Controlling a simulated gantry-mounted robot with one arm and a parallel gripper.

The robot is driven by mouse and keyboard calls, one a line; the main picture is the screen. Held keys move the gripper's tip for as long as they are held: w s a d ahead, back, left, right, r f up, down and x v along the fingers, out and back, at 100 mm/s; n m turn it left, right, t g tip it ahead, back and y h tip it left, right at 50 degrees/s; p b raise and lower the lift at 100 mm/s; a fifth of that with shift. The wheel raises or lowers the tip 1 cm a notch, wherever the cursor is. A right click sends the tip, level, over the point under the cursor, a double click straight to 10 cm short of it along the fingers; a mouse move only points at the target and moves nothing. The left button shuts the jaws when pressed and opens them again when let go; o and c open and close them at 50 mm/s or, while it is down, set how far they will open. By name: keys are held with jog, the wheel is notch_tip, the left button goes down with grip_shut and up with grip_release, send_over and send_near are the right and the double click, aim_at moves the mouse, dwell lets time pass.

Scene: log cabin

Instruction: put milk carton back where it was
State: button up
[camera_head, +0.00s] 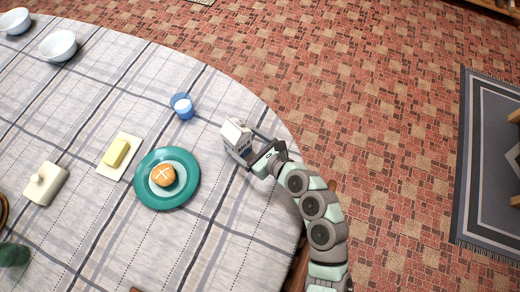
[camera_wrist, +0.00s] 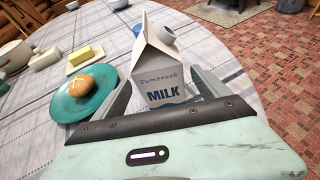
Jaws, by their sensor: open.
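The milk carton (camera_head: 236,134) is white with a gabled top and stands upright on the checked tablecloth (camera_head: 222,235) near the table's right edge. In the wrist view the carton (camera_wrist: 160,72) faces me, with "MILK" lettering and a grey cap. My gripper (camera_head: 248,146) is at the carton, reaching in from the lower right. Its jaws are open, with one finger on each side of the carton. The lower part of the carton is hidden behind my gripper in the wrist view.
A green plate (camera_head: 190,197) with a bun (camera_head: 163,174) lies left of the carton. A blue cup (camera_head: 182,106) stands up and left of it. Butter (camera_head: 116,153), a lidded butter dish (camera_head: 46,184) and white bowls (camera_head: 58,46) are farther left. The cloth below the carton is clear.

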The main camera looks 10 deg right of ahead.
jog(key=p+v, duration=0.1)
jog(key=v, duration=0.6)
jog(key=shift+p, duration=0.3)
jog(key=shift+s, duration=0.1)
